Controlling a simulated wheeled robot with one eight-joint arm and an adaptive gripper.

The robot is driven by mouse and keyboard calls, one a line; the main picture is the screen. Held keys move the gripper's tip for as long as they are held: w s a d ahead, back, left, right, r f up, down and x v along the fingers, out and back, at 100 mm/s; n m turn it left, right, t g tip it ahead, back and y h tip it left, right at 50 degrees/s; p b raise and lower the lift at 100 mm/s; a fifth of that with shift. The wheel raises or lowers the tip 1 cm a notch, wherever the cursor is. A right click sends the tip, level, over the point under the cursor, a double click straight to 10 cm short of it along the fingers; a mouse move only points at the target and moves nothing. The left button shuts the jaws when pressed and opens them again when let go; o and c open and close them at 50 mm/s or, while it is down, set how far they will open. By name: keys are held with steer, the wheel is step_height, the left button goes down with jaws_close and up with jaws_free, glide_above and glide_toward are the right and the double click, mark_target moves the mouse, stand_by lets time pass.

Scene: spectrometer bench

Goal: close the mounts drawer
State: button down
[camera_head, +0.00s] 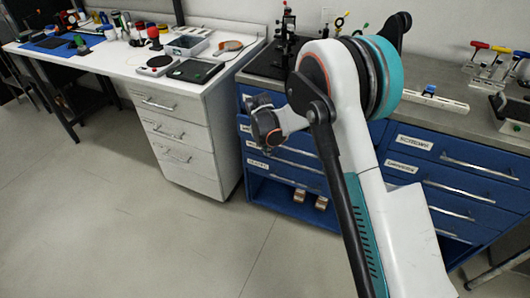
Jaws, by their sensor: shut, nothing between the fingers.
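Blue drawer units stand under the grey bench, in the centre and at the right. The left stack of labelled blue drawers (290,168) is partly behind my arm. Its labels are too small to read, so I cannot tell which one is the mounts drawer. The right stack (455,178) has white labels and long bar handles; its visible upper fronts look flush. My gripper (264,124) is at the dark end of my arm, in front of the left stack's upper part. It is shut and empty. Its fingers are hard to make out, and I cannot tell whether it touches a drawer.
Below the left drawers, two brass-coloured pieces (310,198) sit in a blue compartment. A white drawer cabinet (180,138) stands to the left under a white bench with tools. The floor (120,220) at the left is clear.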

steer(key=shift+w+d, duration=0.15)
steer(key=shift+w, duration=0.35)
steer(key=w, duration=0.1)
steer(key=w+d, duration=0.1)
steer(key=w, duration=0.2)
steer(key=shift+w+d, duration=0.3)
steer(key=shift+s+a, duration=0.1)
steer(key=shift+s, duration=0.1)
steer(key=s+a+r+p, duration=0.2)
steer(key=s+r+p, duration=0.2)
steer(key=r, duration=0.6)
steer(key=shift+s+r, duration=0.2)
steer(key=shift+s, duration=0.95)
